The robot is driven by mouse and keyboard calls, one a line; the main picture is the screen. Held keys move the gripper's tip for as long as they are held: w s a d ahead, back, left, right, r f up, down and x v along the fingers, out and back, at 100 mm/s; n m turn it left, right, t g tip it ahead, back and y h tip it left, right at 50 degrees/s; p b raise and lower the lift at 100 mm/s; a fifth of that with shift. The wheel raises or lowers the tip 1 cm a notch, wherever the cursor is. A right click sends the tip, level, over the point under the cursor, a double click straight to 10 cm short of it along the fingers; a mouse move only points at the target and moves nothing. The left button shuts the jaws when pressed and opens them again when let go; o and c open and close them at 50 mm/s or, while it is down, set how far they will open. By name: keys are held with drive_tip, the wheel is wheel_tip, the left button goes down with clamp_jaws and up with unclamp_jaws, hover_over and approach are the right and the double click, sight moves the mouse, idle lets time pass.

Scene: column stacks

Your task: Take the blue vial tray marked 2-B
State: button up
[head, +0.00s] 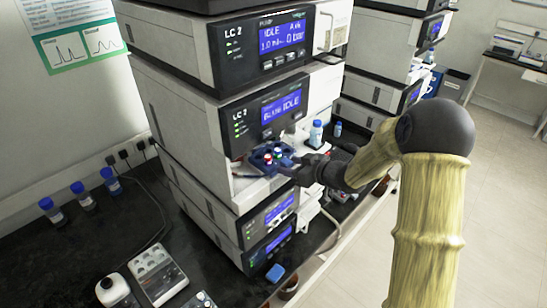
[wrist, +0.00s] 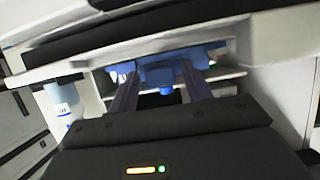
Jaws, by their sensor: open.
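The blue vial tray (head: 260,160) sits in the open bay of the LC 2 stack in the head view, with a few vials showing on it, red and white among their colours. Its marking is not readable. In the wrist view the tray (wrist: 208,53) lies straight ahead inside the bay. My gripper (head: 284,163) reaches into the bay at the tray's front right side. In the wrist view my gripper (wrist: 160,75) is open, its two fingers on either side of the tray's blue front part. I cannot tell whether they touch it.
The LC 2 stack (head: 190,75) has modules above and below the bay. A blue-capped bottle (head: 317,135) stands right of the bay and shows left in the wrist view (wrist: 64,105). Another stack (head: 375,50) is behind.

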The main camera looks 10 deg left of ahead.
drive_tip(key=c, duration=0.9)
drive_tip(key=shift+r, duration=0.1)
drive_tip(key=shift+d+r+b, duration=0.25)
drive_tip(key=shift+r+b, duration=0.2)
drive_tip(key=shift+b, duration=0.15)
wheel_tip(320, 180, up, 6)
drive_tip(key=s+d+b, duration=0.1)
drive_tip(key=s+d, duration=0.1)
drive_tip(key=d, duration=0.4)
drive_tip(key=s+d+b, duration=0.2)
drive_tip(key=s+d, duration=0.1)
drive_tip(key=d, duration=0.3)
drive_tip(key=s+d+b, duration=0.1)
drive_tip(key=s+d, duration=0.1)
drive_tip(key=d, duration=0.4)
drive_tip(key=shift+s+d+b, duration=0.1)
drive_tip(key=shift+s+b, duration=0.05)
drive_tip(key=shift+b, duration=0.15)
